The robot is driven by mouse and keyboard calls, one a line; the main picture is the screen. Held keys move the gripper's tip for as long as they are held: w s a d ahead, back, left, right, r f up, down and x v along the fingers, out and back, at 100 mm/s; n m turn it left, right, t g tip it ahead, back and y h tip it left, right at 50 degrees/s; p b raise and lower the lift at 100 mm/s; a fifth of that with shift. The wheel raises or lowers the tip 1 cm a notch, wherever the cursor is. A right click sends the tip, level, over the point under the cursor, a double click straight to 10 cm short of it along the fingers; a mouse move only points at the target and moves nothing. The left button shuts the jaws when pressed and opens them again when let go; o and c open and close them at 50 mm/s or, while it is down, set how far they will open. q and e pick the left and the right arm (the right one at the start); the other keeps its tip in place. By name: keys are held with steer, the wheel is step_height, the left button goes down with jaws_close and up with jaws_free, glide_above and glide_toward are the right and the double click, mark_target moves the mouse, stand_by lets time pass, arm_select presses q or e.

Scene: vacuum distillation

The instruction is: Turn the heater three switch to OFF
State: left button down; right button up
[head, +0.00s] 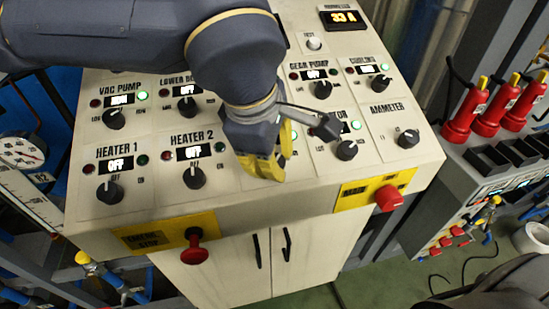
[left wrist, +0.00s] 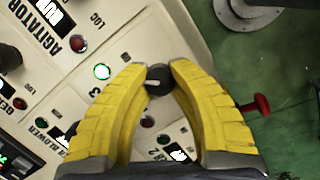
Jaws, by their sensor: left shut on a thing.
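The heater three switch is a black round knob (left wrist: 158,80) with a light mark on its top. In the left wrist view it sits between the yellow fingertips of my left gripper (left wrist: 158,72), which are shut on it. A green lamp (left wrist: 102,71) beside it is lit, and a dark red lamp (left wrist: 147,122) is on its other side. The heater three display is hidden behind a finger. In the head view my left gripper (head: 268,168) reaches down to the panel (head: 240,200) right of heater 2, hiding this knob. My right gripper is not in view.
The heater 2 knob (head: 194,177) and heater 1 knob (head: 110,192) lie to the left; both displays read OFF. The agitator knob (head: 347,150) is to the right. Red emergency buttons (head: 194,250) and (head: 388,198) stick out at the front edge.

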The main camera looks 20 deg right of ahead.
arm_select(q)
steer(key=n+t, duration=0.1)
steer(key=n, duration=0.3)
steer(key=shift+h, duration=0.4)
steer(key=shift+n+t, duration=0.5)
steer(key=shift+n, duration=1.4)
steer(key=c, duration=1)
jaws_free()
steer(key=shift+c, duration=0.2)
steer(key=shift+s, duration=0.1)
steer(key=v, duration=1.2)
